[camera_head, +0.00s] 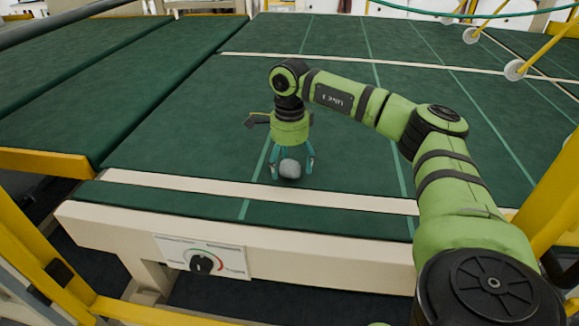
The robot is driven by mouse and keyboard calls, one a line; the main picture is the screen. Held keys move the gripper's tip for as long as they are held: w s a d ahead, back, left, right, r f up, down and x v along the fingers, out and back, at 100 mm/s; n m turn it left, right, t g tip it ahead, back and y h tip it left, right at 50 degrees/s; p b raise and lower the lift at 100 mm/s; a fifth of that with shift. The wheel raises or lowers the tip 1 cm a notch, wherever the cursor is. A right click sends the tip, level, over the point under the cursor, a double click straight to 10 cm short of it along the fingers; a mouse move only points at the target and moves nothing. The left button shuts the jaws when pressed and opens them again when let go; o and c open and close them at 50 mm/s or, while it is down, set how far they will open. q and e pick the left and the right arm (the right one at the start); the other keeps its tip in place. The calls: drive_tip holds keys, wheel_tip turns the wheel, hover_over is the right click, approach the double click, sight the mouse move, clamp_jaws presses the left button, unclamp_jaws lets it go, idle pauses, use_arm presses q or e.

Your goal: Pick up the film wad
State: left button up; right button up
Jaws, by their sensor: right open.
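The film wad (290,169), a small grey-white rounded lump, lies on the green table surface (200,120) close to its front edge. My right gripper (291,168) points down over it. Its teal fingers are open, one on the left and one on the right of the wad. I cannot tell whether either finger touches the wad. My left gripper is not in view.
A pale rail (250,188) runs along the front of the green surface. A panel with a dial (201,263) is on the front face below. Yellow frames stand at the left and right edges. The green surface behind the gripper is clear.

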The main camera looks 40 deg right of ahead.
drive_tip(key=c, duration=0.8)
drive_tip(key=shift+r, duration=0.1)
drive_tip(key=shift+c, duration=0.2)
